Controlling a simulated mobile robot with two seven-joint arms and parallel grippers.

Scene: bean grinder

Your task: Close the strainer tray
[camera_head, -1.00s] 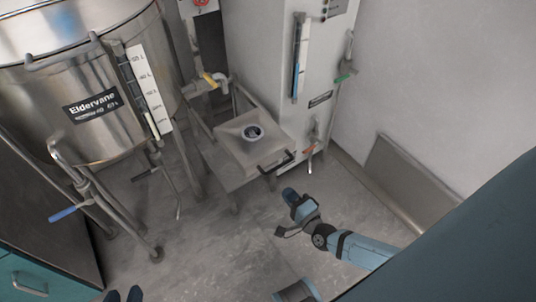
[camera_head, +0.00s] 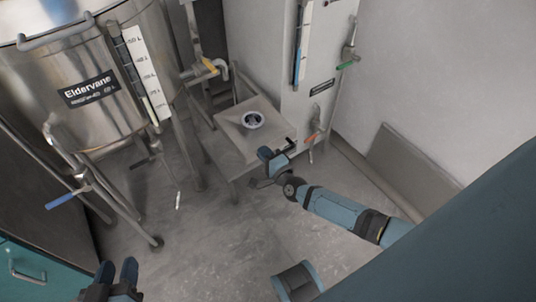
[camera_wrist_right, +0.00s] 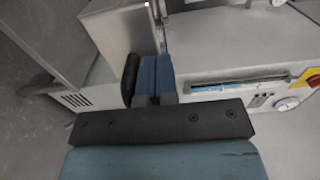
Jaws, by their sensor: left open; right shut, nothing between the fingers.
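The strainer tray (camera_head: 232,127) is a square, light metal tray with a round opening, sticking out over a low metal stand between the vessel and the white cabinet. Its dark handle at the front edge is mostly hidden by my right gripper (camera_head: 266,154) in the head view. In the right wrist view, my right gripper's blue fingers (camera_wrist_right: 152,78) are shut and empty, close beside a dark upright part (camera_wrist_right: 130,78) that looks like the handle. I cannot tell whether they touch. My left gripper (camera_head: 118,270) is open and empty at the bottom left, far from the tray.
A big steel vessel (camera_head: 85,120) on legs stands at the left, with a blue-handled valve (camera_head: 62,198). The white cabinet (camera_head: 318,60) behind the tray carries a red-handled valve (camera_head: 312,138) and a green-handled valve (camera_head: 347,65). The floor (camera_head: 205,245) in front is clear.

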